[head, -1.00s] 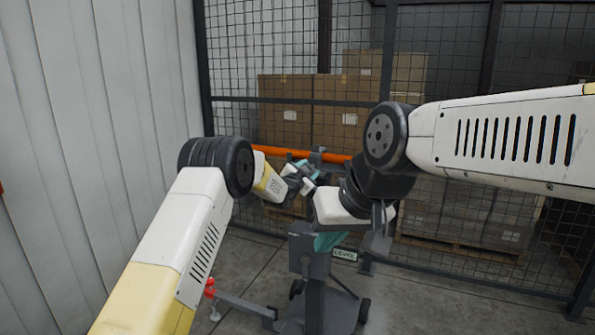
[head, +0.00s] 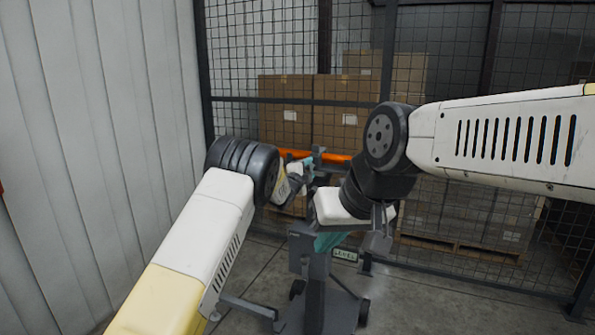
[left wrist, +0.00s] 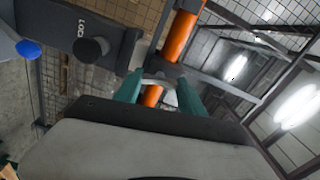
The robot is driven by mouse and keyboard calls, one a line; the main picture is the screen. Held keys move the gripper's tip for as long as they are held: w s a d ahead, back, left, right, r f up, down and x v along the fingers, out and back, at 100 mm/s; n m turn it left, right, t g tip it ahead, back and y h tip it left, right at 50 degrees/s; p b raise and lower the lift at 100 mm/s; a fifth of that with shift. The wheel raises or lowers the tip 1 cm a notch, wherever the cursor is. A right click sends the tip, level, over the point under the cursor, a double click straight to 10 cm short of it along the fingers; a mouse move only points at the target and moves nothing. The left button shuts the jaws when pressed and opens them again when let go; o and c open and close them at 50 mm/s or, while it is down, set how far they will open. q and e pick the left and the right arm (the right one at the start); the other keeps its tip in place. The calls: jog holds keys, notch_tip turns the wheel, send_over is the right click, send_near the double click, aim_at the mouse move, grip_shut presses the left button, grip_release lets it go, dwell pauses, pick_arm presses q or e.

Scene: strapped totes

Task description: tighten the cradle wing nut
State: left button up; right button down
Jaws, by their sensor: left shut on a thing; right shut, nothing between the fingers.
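In the left wrist view, my left gripper (left wrist: 160,88) has its teal fingers on either side of a pale grey curved piece (left wrist: 158,78), which looks like the wing nut. It is shut on this piece, beside an orange tube (left wrist: 180,35). In the head view, my left gripper (head: 307,168) is at the top of the grey wheeled stand (head: 316,285), largely hidden by my own wrist. My right gripper (head: 328,241) is shut and empty, lower down and in front of the stand's post. The nut cannot be made out in the head view.
In the left wrist view, a dark plate marked LOCK (left wrist: 75,38) carries a black knob (left wrist: 91,49), with a blue knob (left wrist: 28,49) at left. A LEVEL label (head: 344,255) is on the stand. Mesh fencing (head: 460,50) and cartons (head: 290,120) stand behind; a ribbed wall (head: 90,130) is at left.

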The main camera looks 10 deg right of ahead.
pick_arm(q)
jog(key=shift+a+f+m, duration=0.1)
jog(key=shift+f+m, duration=0.1)
jog(key=shift+m, duration=0.2)
jog(key=o, duration=1.1)
jog(key=shift+o, duration=1.3)
jog(key=shift+r, duration=0.1)
jog(key=v, duration=0.7)
jog(key=shift+s+a, duration=0.2)
jog(key=shift+s, duration=0.1)
